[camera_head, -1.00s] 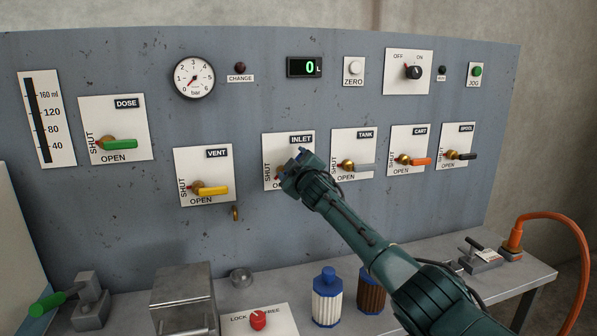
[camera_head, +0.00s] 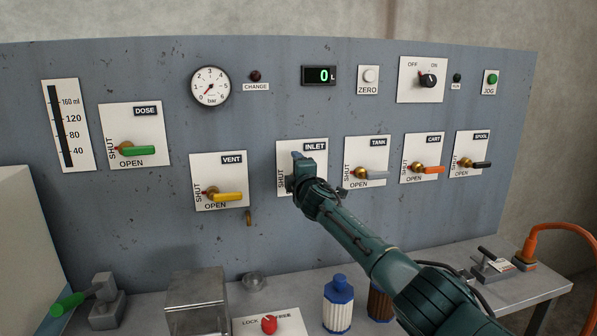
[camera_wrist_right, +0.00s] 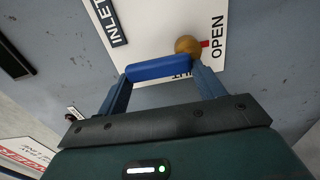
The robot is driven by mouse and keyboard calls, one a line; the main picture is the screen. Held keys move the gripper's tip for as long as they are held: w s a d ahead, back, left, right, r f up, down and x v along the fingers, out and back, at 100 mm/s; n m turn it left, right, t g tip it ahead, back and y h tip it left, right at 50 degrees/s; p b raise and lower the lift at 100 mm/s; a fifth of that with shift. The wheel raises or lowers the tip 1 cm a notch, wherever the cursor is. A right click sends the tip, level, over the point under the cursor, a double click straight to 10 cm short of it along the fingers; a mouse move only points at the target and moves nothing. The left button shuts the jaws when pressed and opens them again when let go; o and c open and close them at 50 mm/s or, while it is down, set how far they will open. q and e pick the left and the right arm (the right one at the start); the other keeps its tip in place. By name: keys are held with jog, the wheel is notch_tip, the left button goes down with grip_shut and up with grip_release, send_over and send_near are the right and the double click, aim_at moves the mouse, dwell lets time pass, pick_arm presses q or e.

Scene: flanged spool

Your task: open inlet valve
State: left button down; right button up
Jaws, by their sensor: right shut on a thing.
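The inlet valve plate (camera_head: 286,150) is on the grey panel, partly hidden by my right arm. My right gripper (camera_head: 299,176) is at this plate, shut on the blue inlet handle (camera_head: 297,155). In the right wrist view, the handle (camera_wrist_right: 152,69) lies between my two fingers. It runs from the brass hub (camera_wrist_right: 188,45) toward the INLET label, so it points up on the panel. A red mark (camera_wrist_right: 206,44) on the far side of the hub points to the word OPEN. The word SHUT is partly hidden behind the handle and fingers. My left gripper is not in view.
The vent valve's yellow handle (camera_head: 229,197) is to the left and the tank valve's grey handle (camera_head: 375,175) is close on the right. Below on the bench stand a blue-capped bottle (camera_head: 338,305), a metal box (camera_head: 197,302) and a red lock knob (camera_head: 269,325).

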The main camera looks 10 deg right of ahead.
dwell(0.5)
jog(key=o, duration=1.4)
jog(key=s+p, duration=0.1)
jog(key=s, duration=1.2)
jog(key=shift+s+d+p, duration=0.1)
jog(key=shift+d+p, duration=0.1)
jog(key=shift+p, duration=0.1)
jog(key=shift+f, duration=0.1)
